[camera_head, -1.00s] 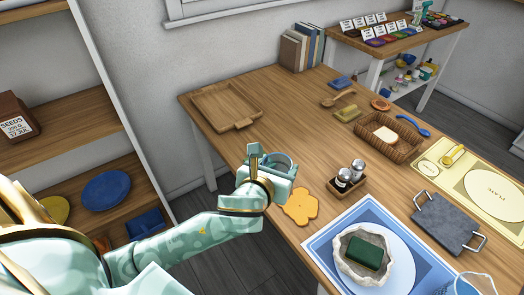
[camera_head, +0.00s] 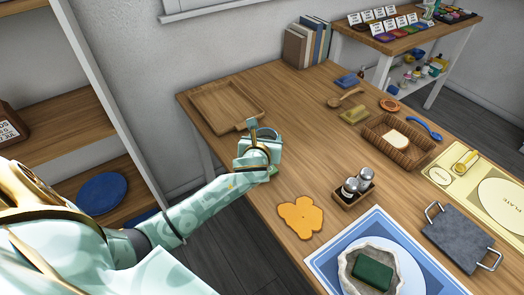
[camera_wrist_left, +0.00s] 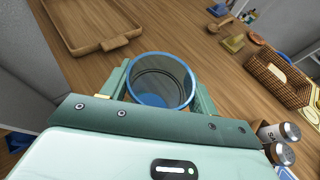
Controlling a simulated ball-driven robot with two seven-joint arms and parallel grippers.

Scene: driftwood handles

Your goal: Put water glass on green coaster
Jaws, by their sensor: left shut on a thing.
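The water glass (camera_wrist_left: 160,85), clear with a blue rim, stands between the fingers of my left gripper (camera_wrist_left: 160,95) in the left wrist view. My left gripper (camera_head: 264,138) is shut on it over the table's left front edge. In the head view only part of the glass rim (camera_head: 268,132) shows; its base is hidden. A small bright green patch (camera_head: 272,169) shows just below my gripper at the table edge; it may be part of the green coaster, mostly hidden. My right gripper is not in view.
A wooden tray (camera_head: 226,108) lies behind the gripper. An orange splat-shaped mat (camera_head: 300,216), shakers in a wooden holder (camera_head: 353,198) and a bread basket (camera_head: 378,145) lie to the right.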

